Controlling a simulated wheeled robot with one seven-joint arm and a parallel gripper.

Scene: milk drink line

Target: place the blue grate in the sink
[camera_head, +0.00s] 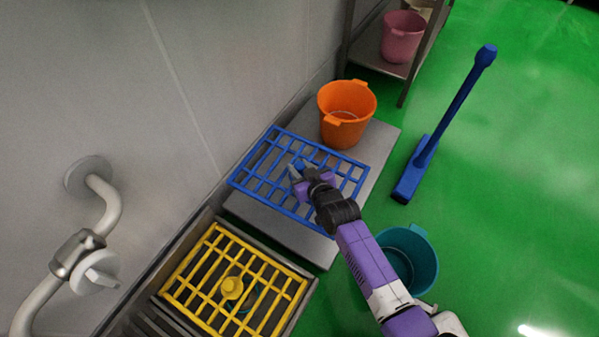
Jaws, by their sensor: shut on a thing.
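The blue grate (263,164) is above a grey platform and slopes across it, beside the metal wall. My gripper (298,171) is at the middle of the grate and shut on it. My gripper and wrist hide part of its bars. I cannot tell whether the grate touches the platform. The sink (310,290) is at the lower left, nearer the camera. A yellow grate (207,251) with a round yellow knob lies over it.
An orange bucket (345,112) stands on the grey platform (290,231) behind the blue grate. A teal bucket (420,262) is on the green floor beside my arm. A blue brush (427,150) stands at right. A pink bucket (402,38) is on a shelf. A pipe with a valve (80,255) is at left.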

